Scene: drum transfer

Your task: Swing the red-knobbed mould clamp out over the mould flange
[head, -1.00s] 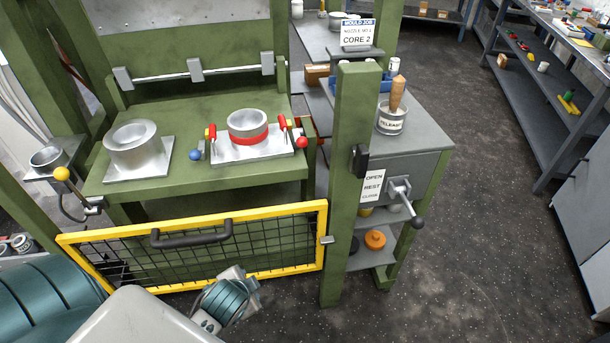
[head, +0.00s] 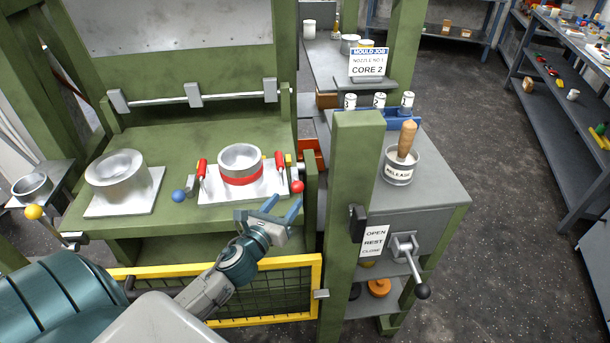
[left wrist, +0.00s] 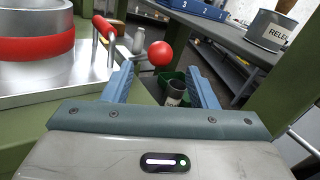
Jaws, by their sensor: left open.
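The red-knobbed mould clamp shows its round red knob (head: 297,187) at the right front of the mould plate. In the left wrist view the red knob (left wrist: 160,54) appears ahead, between and beyond the fingertips, apart from both. The mould (head: 240,166) is a metal ring with a red band, on a pale square flange plate (head: 240,192). A blue knob (head: 179,196) is at the plate's left. My left gripper (head: 281,210) is open and empty, just front-left of the red knob. My right gripper is not in view.
A yellow-framed mesh guard (head: 270,318) stands low in front of the green press bed. A green post (head: 350,220) rises close to the gripper's right. A second metal mould (head: 120,176) sits at left. A grey cabinet with a RELEASE pot (head: 398,172) stands right of the post.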

